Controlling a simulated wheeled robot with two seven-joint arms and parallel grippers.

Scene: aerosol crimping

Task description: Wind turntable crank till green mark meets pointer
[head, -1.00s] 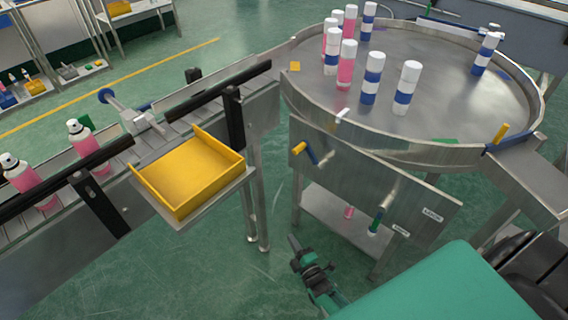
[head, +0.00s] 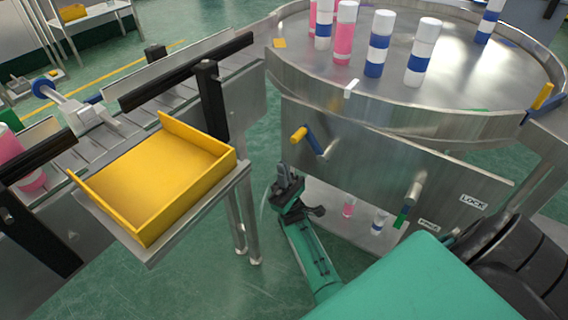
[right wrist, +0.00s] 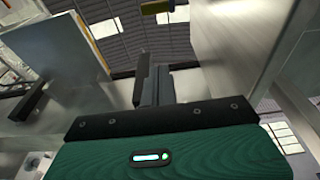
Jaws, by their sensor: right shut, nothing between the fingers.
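The round steel turntable (head: 300,75) stands at upper right with several capped cans on it. A green mark (head: 480,111) lies on its top near the front rim. A white pointer (head: 351,87) sits on the rim, well left of the green mark. The crank on the panel below has a blue arm (head: 315,140) and a yellow knob (head: 299,134). My right gripper (head: 287,180) is shut and empty, below and slightly left of the knob, apart from it. Its closed fingers (right wrist: 150,82) show in the right wrist view, with a yellow piece (right wrist: 163,6) ahead, probably the knob. My left gripper is out of view.
A yellow tray (head: 150,190) stands left of my right gripper, beside the conveyor (head: 125,135). Open floor lies between the tray stand and my right arm.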

